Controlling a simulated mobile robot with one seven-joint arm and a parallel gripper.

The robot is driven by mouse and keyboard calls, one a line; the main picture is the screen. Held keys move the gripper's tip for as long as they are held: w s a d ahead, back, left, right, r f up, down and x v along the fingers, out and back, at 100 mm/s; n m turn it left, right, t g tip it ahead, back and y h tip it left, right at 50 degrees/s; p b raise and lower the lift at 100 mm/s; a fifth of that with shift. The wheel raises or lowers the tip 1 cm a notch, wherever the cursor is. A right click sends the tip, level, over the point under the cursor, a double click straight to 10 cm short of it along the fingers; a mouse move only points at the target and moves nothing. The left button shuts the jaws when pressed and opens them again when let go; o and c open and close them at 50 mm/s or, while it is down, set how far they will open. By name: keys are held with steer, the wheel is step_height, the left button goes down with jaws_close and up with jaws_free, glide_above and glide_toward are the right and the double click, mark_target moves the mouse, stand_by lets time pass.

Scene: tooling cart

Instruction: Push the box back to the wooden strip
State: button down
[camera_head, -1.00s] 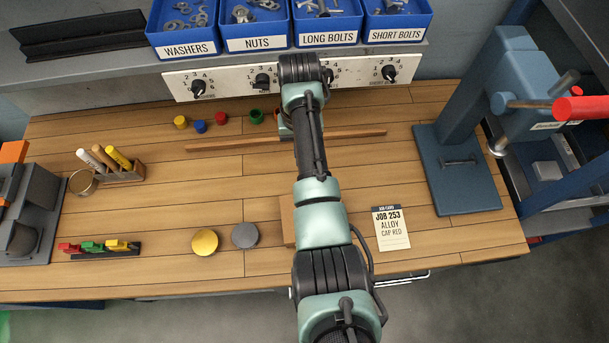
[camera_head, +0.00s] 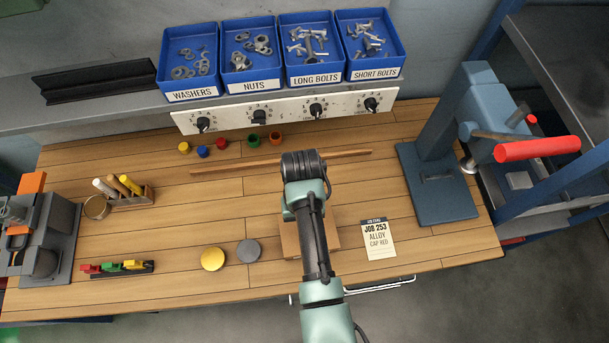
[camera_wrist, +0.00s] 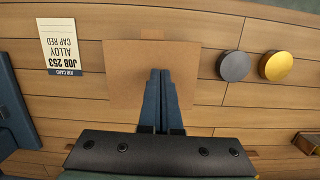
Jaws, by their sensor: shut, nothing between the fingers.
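The box (camera_head: 289,240) is plain brown cardboard, near the front of the table, partly hidden under my arm in the head view. In the wrist view its flat top (camera_wrist: 130,65) shows clearly. The wooden strip (camera_head: 235,167) is a long thin bar lying across the table behind the box, with bare tabletop between them. My gripper (camera_wrist: 160,72) is shut and empty. Its fingertips overlap the box in the wrist view; whether they touch it I cannot tell. My arm hides the fingers in the head view.
A yellow disc (camera_head: 213,259) and a grey disc (camera_head: 248,252) lie left of the box. A job card (camera_head: 379,240) lies to its right. Several coloured caps stand behind the strip. A blue press (camera_head: 437,180) stands at the right.

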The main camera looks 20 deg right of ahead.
steer(key=shift+s+a, duration=0.15)
steer(key=shift+s, duration=0.35)
steer(key=shift+w+f, duration=0.15)
steer(key=shift+f, duration=0.65)
steer(key=shift+f, duration=0.1)
